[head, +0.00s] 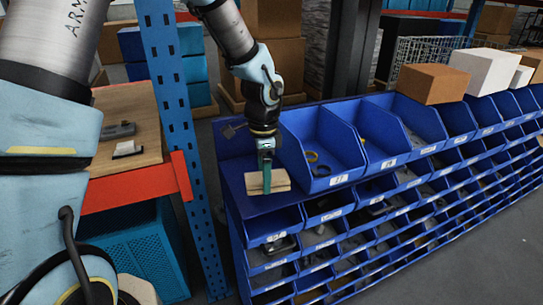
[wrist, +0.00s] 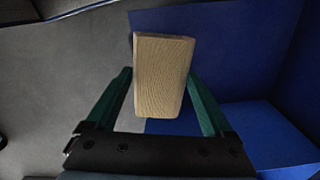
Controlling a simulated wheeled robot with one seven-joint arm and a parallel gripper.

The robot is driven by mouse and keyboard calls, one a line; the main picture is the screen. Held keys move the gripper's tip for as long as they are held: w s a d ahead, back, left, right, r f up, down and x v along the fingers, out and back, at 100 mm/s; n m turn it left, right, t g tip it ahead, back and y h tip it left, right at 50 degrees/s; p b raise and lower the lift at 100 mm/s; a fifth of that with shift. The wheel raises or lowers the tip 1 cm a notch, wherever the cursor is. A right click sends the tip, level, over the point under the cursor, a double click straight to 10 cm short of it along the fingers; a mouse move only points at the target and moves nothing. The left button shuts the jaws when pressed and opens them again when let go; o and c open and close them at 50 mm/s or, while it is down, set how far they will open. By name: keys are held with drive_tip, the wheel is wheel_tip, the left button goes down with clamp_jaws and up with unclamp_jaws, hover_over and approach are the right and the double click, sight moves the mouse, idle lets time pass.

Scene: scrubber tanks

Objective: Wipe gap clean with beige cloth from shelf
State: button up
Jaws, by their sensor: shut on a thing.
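In the wrist view the cloth (wrist: 163,75) sits between the two green fingers of my gripper (wrist: 162,82). The cloth is over the bare blue top of the rack (head: 237,178), the gap to the left of the first upper bin. I cannot tell whether it touches that surface. No dirt is clearly visible there; the cloth and gripper hide part of it.
Open blue bins (head: 320,140) stand close to the right of my gripper. A blue rack post (head: 168,80) and a wooden shelf (head: 130,125) with small dark items are on the left. Cardboard boxes (head: 432,84) sit farther right. Grey floor (head: 475,240) is clear at the lower right.

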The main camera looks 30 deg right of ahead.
drive_tip(key=shift+r+p, duration=0.7)
drive_tip(key=shift+r, duration=0.7)
